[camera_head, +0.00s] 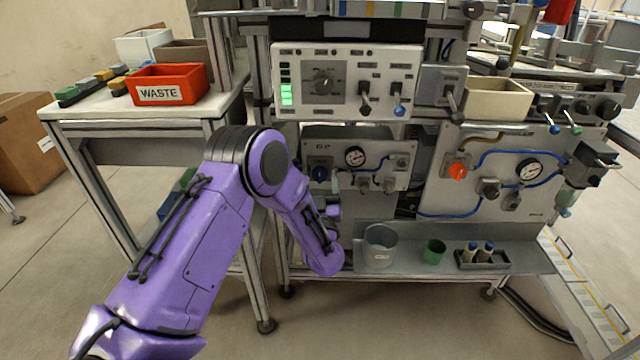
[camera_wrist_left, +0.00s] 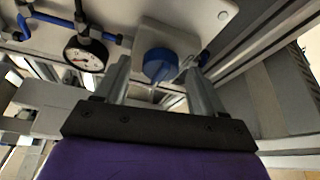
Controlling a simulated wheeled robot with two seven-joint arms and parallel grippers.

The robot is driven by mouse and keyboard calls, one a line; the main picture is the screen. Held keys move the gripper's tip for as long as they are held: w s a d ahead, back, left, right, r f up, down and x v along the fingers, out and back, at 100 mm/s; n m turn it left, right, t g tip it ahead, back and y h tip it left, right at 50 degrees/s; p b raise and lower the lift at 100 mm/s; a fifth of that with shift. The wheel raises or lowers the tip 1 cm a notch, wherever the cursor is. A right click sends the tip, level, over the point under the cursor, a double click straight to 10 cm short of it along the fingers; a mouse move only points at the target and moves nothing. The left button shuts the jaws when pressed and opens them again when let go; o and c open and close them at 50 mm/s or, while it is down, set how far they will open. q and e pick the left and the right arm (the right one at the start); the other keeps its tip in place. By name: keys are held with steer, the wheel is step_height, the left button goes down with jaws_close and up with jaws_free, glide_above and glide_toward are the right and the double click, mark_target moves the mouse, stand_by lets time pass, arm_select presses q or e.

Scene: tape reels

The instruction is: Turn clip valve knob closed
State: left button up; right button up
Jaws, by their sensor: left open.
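A blue valve knob (camera_head: 319,173) sits at the left end of the small grey panel (camera_head: 340,145), beside a round gauge (camera_head: 354,156). In the left wrist view the blue knob (camera_wrist_left: 158,65) is on a light square mount, between and beyond the two fingers. My left gripper (camera_head: 331,192) is just below and to the right of the knob in the head view, pointing up at the panel. It is open, its fingers apart on either side of the knob (camera_wrist_left: 158,78); I see no clear contact. My forearm partly hides the area below the panel. My right gripper is not in view.
Clip-like fittings (camera_head: 364,183) and blue hose lie right of the knob. A clear cup (camera_head: 379,247), a green cup (camera_head: 434,251) and a small rack (camera_head: 482,257) stand on the shelf below. A red knob (camera_head: 457,171) is on the right panel. A red WASTE bin (camera_head: 170,84) stands left.

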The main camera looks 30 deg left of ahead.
arm_select(q)
steer(key=c, duration=1.1)
steer(key=shift+o, duration=0.2)
steer(key=shift+n, duration=0.4)
steer(key=n+g+y, duration=0.1)
steer(key=n, duration=0.1)
steer(key=n+g+y, duration=0.1)
steer(key=n, duration=0.2)
steer(key=shift+d+g, duration=0.15)
steer(key=shift+g, duration=0.15)
steer(key=n+g, duration=0.1)
steer(key=n, duration=0.1)
steer(key=n+g, duration=0.1)
steer(key=n, duration=0.2)
steer(key=shift+w+d+r+p, duration=0.1)
steer(key=shift+r+p, duration=0.05)
steer(key=shift+p, duration=0.2)
steer(key=n+g+p, duration=0.1)
steer(key=n+g, duration=0.1)
steer(key=n, duration=0.4)
steer(key=shift+r, duration=0.15)
steer(key=n+g+h, duration=0.1)
steer(key=n, duration=0.3)
steer(key=shift+r+p, duration=0.1)
steer(key=shift+p, duration=0.25)
steer(key=shift+n+g, duration=0.3)
